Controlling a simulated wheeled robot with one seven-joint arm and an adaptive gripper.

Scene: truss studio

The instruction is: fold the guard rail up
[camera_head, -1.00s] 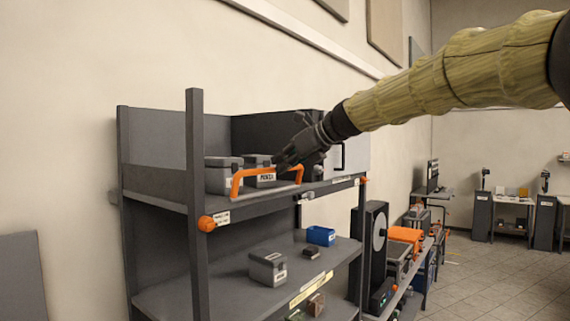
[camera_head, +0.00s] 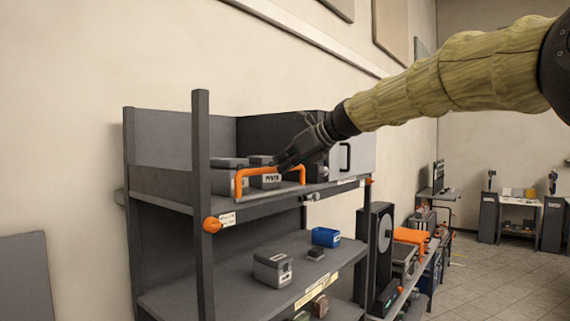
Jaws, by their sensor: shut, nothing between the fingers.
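The orange guard rail (camera_head: 270,171) is a bar with bent ends. It stands along the front edge of the upper shelf (camera_head: 262,204), in front of grey boxes. An orange knob (camera_head: 211,225) is on the shelf's left front corner, beside a small white label. My gripper (camera_head: 283,166) is shut and empty. Its fingertips show just above the rail's right half, and I cannot tell whether they touch it. My gripper hides part of what lies behind it on the shelf.
Two grey boxes (camera_head: 228,175) stand behind the rail. A dark front post (camera_head: 202,150) rises left of it. A white cabinet with a black handle (camera_head: 345,157) is right of my gripper. The lower shelf holds a grey box (camera_head: 272,268) and a blue bin (camera_head: 326,237).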

